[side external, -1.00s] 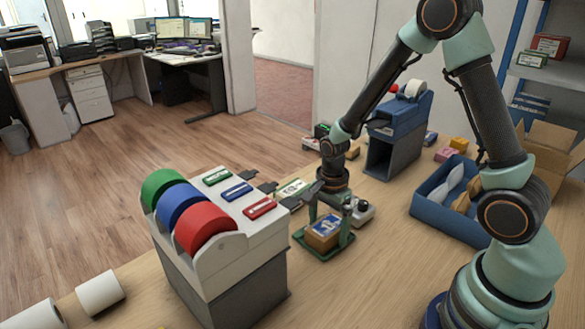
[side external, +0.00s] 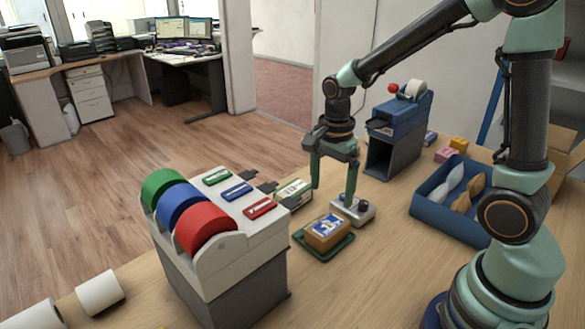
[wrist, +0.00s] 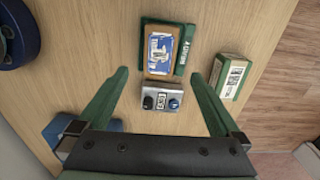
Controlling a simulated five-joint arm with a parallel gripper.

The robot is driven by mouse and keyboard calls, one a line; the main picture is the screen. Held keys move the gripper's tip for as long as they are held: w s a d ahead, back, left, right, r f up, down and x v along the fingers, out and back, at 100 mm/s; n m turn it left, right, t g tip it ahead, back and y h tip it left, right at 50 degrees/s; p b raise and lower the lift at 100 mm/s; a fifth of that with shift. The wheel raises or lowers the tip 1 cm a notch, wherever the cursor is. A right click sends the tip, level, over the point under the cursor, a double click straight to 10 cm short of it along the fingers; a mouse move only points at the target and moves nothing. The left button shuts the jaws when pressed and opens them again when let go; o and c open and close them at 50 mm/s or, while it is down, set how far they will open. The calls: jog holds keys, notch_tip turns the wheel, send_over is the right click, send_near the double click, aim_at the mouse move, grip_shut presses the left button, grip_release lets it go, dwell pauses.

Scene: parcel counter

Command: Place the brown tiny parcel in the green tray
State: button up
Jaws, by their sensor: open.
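The brown parcel (side external: 318,240), with a blue and white label on top, sits in the shallow green tray (side external: 340,249) on the counter. In the wrist view the parcel (wrist: 147,66) lies towards one side of the tray (wrist: 184,60), and a strip of green shows beside it. My gripper (side external: 333,196) is open and empty, raised above and behind the parcel. The wrist view shows its fingers (wrist: 159,76) spread wide, with nothing between them touching either finger.
A small grey device with knobs (side external: 362,213) stands just behind the tray, and a green and white box (side external: 293,190) lies to its left. A tape dispenser (side external: 240,255) stands at left, a blue bin (side external: 428,213) at right. Bare counter lies in front of the tray.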

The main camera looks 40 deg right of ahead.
jog(key=s+a+r+n+t, duration=0.1)
jog(key=s+r+n+t, duration=0.1)
jog(key=r+n, duration=0.4)
jog(key=s+a+r+n+t, duration=0.1)
jog(key=s+r+n+t, duration=0.2)
jog(key=n, duration=0.9)
notch_tip(320, 180, up, 3)
jog(key=shift+s+a+r+t, duration=0.1)
jog(key=shift+s+a+t, duration=0.2)
jog(key=shift+s, duration=0.6)
